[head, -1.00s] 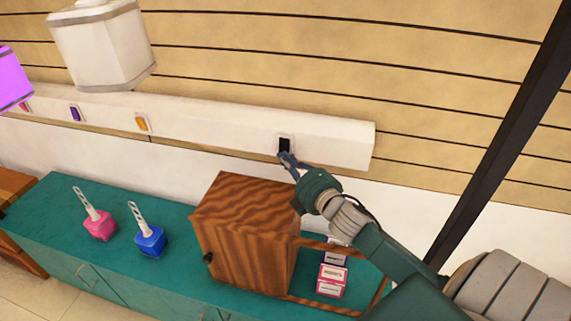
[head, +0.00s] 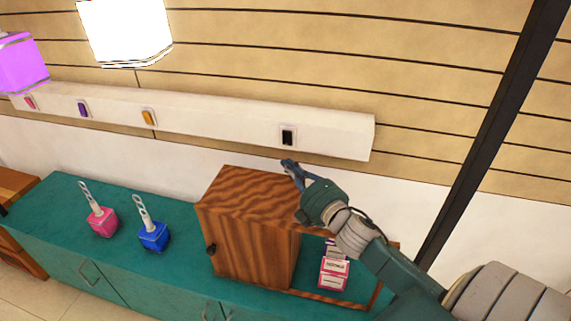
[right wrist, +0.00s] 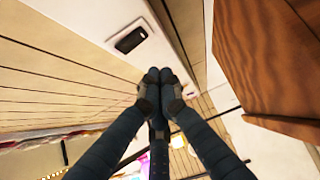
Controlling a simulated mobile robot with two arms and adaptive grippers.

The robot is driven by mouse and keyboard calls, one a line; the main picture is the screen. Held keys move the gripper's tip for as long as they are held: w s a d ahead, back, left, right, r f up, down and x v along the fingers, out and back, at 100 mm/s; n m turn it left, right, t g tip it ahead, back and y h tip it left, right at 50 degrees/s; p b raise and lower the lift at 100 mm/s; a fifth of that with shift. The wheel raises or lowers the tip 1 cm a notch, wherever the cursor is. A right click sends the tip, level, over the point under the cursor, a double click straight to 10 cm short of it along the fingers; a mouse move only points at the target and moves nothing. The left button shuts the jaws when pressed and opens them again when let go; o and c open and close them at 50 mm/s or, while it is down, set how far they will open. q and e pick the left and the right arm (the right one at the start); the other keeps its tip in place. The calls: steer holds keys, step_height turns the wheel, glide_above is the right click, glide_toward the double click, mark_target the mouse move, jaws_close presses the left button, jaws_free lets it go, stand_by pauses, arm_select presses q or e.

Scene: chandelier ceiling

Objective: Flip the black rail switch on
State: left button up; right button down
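The black rail switch (head: 288,137) sits at the right part of the white wall rail (head: 220,125). It also shows in the right wrist view (right wrist: 130,40), ahead and to the left of my fingertips. My right gripper (head: 289,164) is just below the switch and apart from it, over the wooden cabinet. In the right wrist view its fingertips (right wrist: 159,76) are together with nothing between them. The hanging lamp (head: 125,30) at the top left glows bright white. My left gripper is not in view.
Orange (head: 148,117), purple (head: 83,108) and pink (head: 30,102) switches sit further left on the rail. A wooden cabinet (head: 245,235) stands on the teal counter (head: 175,275) below my gripper. A purple lamp (head: 22,62) hangs left.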

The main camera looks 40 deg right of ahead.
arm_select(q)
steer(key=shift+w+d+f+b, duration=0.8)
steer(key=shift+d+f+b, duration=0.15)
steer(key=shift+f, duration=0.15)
arm_select(e)
steer(key=s+f, duration=0.1)
steer(key=s, duration=0.5)
steer(key=shift+s+d+f, duration=0.15)
steer(key=shift+s, duration=0.15)
